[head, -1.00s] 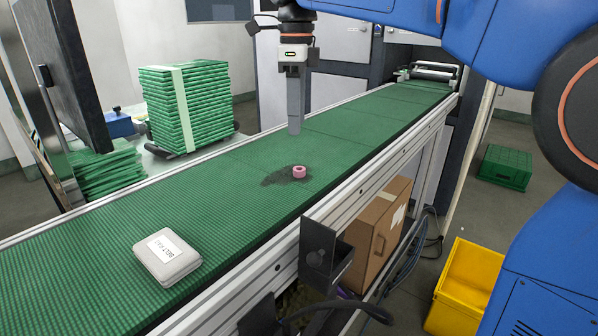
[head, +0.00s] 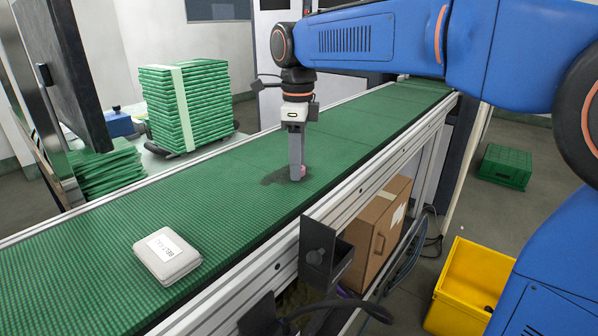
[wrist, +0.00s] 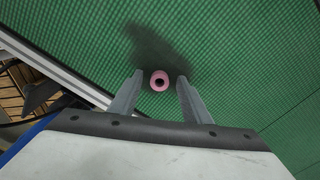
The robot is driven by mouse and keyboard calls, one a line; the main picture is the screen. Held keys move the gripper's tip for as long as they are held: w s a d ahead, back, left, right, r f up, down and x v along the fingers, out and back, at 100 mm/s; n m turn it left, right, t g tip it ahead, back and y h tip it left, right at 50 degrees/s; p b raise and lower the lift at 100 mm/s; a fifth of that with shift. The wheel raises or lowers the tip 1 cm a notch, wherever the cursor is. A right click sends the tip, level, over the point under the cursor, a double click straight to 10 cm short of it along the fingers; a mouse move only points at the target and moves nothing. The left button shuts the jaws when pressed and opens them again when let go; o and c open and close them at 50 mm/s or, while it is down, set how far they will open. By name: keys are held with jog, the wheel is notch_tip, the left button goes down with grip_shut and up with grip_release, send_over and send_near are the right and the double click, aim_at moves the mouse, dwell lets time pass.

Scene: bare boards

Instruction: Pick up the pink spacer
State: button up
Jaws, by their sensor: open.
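The pink spacer (wrist: 153,80) is a short ring with a dark hole, lying on the green conveyor belt. In the head view the spacer (head: 303,171) is partly hidden behind my gripper. My gripper (head: 297,177) points straight down, low over the belt at the spacer. In the wrist view my gripper (wrist: 158,83) is open, with one finger on each side of the spacer. A gap shows between the spacer and the fingers on both sides.
A light grey case (head: 167,256) with a white label lies on the near part of the belt (head: 90,250). Stacked green boards (head: 185,108) stand beyond the belt's far rail. A black bracket (head: 324,250) sits on the near rail. The belt around the spacer is otherwise clear.

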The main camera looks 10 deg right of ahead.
jog(key=shift+c, duration=0.6)
grip_shut()
notch_tip(320, 180, up, 10)
dwell(0.3)
